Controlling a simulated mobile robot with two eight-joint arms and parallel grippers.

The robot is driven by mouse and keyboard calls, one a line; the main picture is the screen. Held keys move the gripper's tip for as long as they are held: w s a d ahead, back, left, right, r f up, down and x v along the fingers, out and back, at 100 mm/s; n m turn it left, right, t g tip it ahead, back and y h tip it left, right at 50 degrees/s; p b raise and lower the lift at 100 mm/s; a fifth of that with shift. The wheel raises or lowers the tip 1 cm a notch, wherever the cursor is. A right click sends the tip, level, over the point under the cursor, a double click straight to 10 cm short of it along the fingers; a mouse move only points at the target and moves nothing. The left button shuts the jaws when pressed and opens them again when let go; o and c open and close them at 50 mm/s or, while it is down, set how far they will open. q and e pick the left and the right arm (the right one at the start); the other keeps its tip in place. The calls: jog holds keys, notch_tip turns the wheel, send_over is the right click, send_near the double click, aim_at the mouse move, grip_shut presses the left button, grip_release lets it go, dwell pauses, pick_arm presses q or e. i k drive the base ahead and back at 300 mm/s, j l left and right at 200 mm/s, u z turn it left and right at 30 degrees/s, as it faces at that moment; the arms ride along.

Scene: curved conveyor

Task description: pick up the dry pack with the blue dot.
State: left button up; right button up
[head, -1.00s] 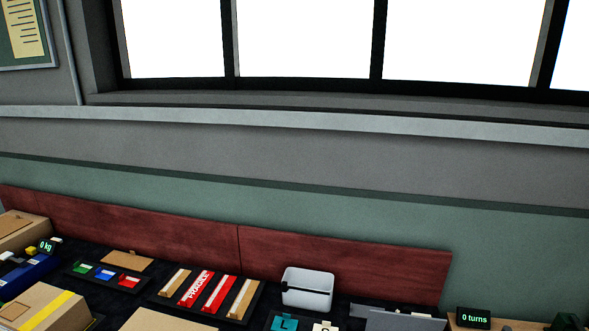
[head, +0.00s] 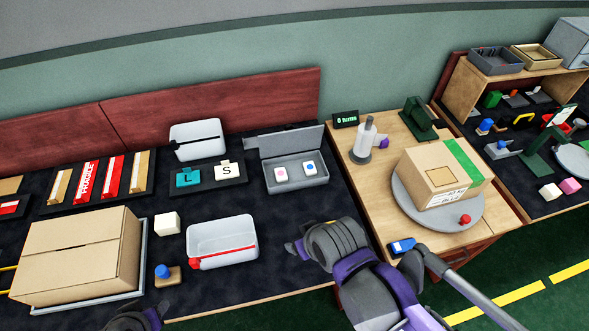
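The dry pack with the blue dot (head: 309,169) is a small white block lying in an open grey case (head: 297,188) at the back of the dark bench. A similar white pack with a pinkish-red dot (head: 281,175) lies to its left in the same case. My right gripper (head: 292,249) is over the bench's front part, below and apart from the case in the picture. Its fingers are dark and foreshortened, so its opening is unclear. My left gripper (head: 133,319) shows only partly at the bottom edge, far from the packs; its opening is unclear.
A white tray with a red clip (head: 222,232) stands left of my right gripper. A large carton (head: 75,250) is at left. A white bin (head: 197,129) and L and S cards stand behind. A turntable with a taped box (head: 440,175) is at right.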

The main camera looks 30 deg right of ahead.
aim_at(309, 167)
jog(key=z, duration=0.45)
jog(key=l+z, duration=0.15)
jog(key=z, duration=0.3)
jog(key=l+z, duration=0.1)
jog(key=z, duration=0.8)
jog(key=i+l, duration=0.2)
jog(key=l, duration=0.2)
jog(key=i+l, duration=0.15)
jog(key=l, duration=0.2)
